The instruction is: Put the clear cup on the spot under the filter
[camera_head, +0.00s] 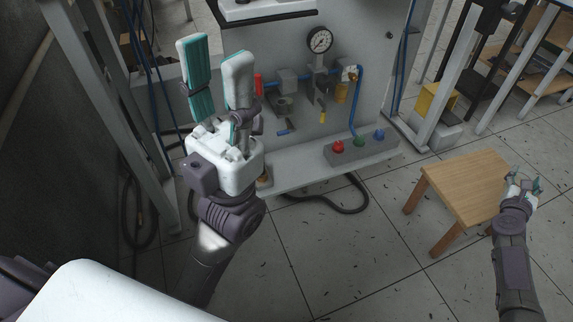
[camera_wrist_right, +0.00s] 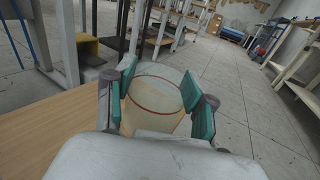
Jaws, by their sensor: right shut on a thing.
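The clear cup (camera_wrist_right: 155,95) with a red line around it is between the teal pads of my right gripper (camera_wrist_right: 160,90), which is shut on it. In the head view my right gripper (camera_head: 524,182) is at the right edge of the small wooden table; whether the cup touches the table is not clear. My left gripper (camera_head: 217,55) is open and empty, raised in front of the panel's left part. A grey fitting that may be the filter (camera_head: 284,82) is on the panel, right of my left gripper. I cannot make out a marked spot under it.
The wooden table (camera_head: 465,180) is bare. The grey panel (camera_head: 375,60) carries a gauge (camera_head: 319,41) and blue pipes. A black hose (camera_head: 340,205) lies on the floor.

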